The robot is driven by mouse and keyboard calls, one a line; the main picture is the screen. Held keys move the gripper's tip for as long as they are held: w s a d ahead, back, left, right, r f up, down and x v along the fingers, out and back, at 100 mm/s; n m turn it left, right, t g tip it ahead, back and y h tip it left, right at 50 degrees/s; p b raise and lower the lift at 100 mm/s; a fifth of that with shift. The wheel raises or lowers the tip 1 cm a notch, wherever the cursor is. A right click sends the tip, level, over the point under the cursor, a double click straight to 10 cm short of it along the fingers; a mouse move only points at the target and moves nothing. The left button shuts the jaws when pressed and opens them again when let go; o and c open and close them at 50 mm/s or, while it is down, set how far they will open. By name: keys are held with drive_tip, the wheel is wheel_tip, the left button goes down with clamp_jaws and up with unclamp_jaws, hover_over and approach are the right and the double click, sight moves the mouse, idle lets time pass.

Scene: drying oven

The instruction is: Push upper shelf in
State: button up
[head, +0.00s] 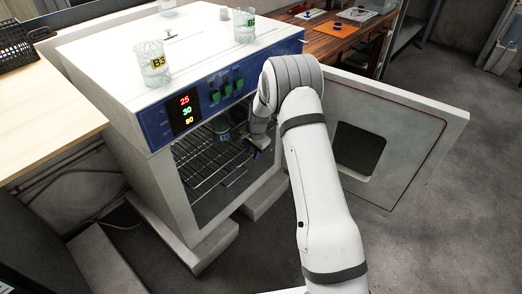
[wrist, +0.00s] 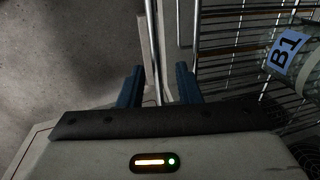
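The upper shelf (head: 205,150) is a wire rack inside the drying oven (head: 145,105); its wires also show at the right of the wrist view (wrist: 235,47). A glass beaker labelled B1 (wrist: 287,52) stands on it. My gripper (head: 257,146) is at the open oven front, by the right end of the rack. In the wrist view, the two dark blue fingers (wrist: 158,88) are apart, with thin pale bars showing between and beyond them. I cannot tell whether the fingers touch the shelf. My arm hides part of the oven opening.
The oven door (head: 400,135) stands wide open to the right, behind my arm. Beakers, one labelled B3 (head: 153,65), stand on the oven top. A lower rack (head: 205,185) shows beneath the upper one. A wooden table (head: 330,38) is behind. The floor at right is clear.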

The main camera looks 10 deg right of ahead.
wheel_tip(320, 180, up, 8)
drive_tip(key=s+p, duration=0.1)
drive_tip(key=shift+d+f, duration=0.2)
drive_tip(key=shift+d, duration=0.25)
drive_tip(key=shift+s, duration=0.1)
drive_tip(key=shift+c, duration=0.4)
